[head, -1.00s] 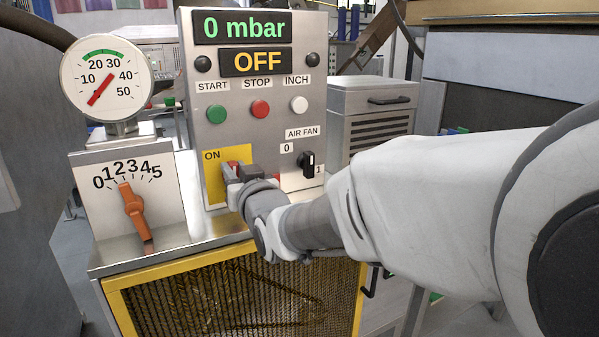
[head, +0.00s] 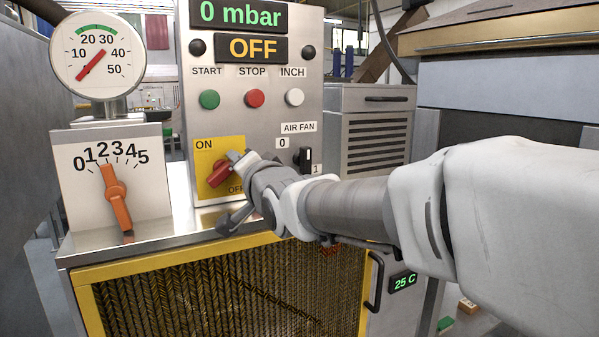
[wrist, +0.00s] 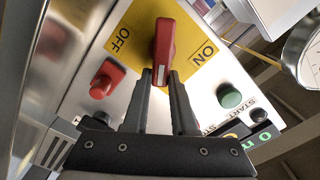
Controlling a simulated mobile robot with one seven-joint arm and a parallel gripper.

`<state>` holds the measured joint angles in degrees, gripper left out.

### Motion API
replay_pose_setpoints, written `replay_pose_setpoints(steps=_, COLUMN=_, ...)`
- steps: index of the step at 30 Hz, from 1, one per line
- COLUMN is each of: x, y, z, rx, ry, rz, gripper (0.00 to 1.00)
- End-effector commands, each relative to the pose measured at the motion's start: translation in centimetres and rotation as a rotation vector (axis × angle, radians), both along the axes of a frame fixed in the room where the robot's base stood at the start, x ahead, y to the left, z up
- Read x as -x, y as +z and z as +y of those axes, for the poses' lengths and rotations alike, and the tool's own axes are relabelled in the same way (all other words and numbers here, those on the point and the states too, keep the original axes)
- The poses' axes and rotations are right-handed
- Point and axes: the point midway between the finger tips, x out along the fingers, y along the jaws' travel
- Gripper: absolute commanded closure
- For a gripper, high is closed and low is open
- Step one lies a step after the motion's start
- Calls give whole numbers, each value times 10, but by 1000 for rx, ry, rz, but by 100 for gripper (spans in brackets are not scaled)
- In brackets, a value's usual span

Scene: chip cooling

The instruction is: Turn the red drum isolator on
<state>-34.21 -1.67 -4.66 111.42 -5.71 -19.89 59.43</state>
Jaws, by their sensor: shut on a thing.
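The red drum isolator handle (head: 218,174) sits on a yellow plate (head: 206,150) marked ON at upper left and OFF at lower right. In the head view the handle slants from lower left to upper right. In the wrist view the handle (wrist: 165,40) stands roughly upright in the picture, between the ON and OFF words. My gripper (wrist: 160,78) is shut on the near end of the handle, one finger on each side. In the head view my gripper (head: 238,158) partly covers the plate's right side. The display (head: 252,48) reads OFF.
START (head: 209,99), STOP (head: 255,98) and INCH (head: 294,97) buttons sit above. The black air fan switch (head: 304,160) is close right of my gripper. A gauge (head: 97,55) and orange dial knob (head: 117,196) are left.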

Motion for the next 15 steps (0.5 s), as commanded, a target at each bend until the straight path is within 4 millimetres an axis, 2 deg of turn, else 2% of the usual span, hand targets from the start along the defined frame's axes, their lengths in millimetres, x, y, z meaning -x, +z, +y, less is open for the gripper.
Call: replay_pose_setpoints(steps=15, x=-3, y=-12, z=-4, rx=-380, ry=-1, rz=237, gripper=100)
